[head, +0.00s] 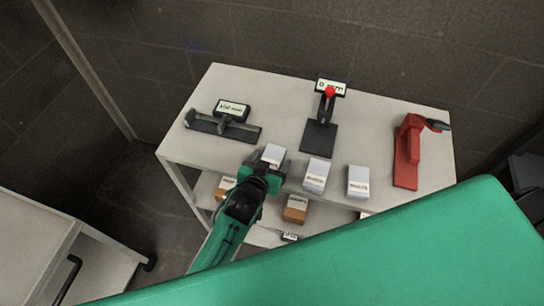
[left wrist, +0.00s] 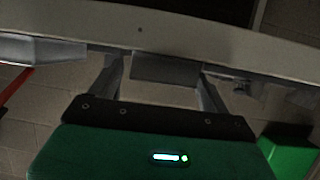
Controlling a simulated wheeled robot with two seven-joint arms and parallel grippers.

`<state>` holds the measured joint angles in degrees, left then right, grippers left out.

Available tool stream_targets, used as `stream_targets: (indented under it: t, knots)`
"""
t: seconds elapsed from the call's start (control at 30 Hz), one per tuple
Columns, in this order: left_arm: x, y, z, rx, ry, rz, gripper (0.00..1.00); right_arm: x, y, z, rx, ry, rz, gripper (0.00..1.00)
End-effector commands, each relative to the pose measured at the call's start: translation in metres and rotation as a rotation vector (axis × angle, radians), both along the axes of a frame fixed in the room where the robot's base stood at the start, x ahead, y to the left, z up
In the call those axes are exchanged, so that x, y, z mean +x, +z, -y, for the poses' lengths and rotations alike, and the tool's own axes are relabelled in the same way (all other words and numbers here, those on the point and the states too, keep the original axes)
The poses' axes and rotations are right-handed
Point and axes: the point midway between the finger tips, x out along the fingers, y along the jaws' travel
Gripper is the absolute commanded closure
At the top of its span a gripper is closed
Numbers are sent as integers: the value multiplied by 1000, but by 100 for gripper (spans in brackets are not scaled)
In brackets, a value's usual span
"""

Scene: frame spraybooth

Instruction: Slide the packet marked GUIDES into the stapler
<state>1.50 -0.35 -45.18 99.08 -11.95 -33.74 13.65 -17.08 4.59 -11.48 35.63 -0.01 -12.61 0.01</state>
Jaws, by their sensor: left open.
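Three pale packets stand along the front edge of the bench in the head view: a left one (head: 273,154), a middle one (head: 315,175) and a right one (head: 359,182). Their labels are too small to read surely, so I cannot tell which is GUIDES. A red stapler-like tool (head: 407,150) with a dark handle stands at the bench's right. My left gripper (head: 268,165) is at the left packet, partly covering it. In the left wrist view its fingers (left wrist: 162,88) are apart, with a grey block (left wrist: 165,69) between or beyond them. My right gripper is not seen.
A black press (head: 319,137) with a red knob stands mid-bench. A long black tool (head: 224,128) with a label lies at the left. Brown boxes (head: 295,209) sit on the shelf below. Bare bench top (head: 270,95) lies between the tools.

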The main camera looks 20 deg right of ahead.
Motion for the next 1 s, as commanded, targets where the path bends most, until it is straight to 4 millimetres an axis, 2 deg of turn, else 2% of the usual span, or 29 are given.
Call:
stream_targets:
  t: [0.17,0.47,0.7,1.0]
  knots:
    - [12,-6,9,1,0,0,20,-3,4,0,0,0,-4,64]
    - [14,-8,10,-1,0,1,20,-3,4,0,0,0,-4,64]
    - [14,-8,10,0,-1,0,67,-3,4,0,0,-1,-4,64]
    - [14,-7,10,-1,-1,1,69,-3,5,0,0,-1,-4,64]
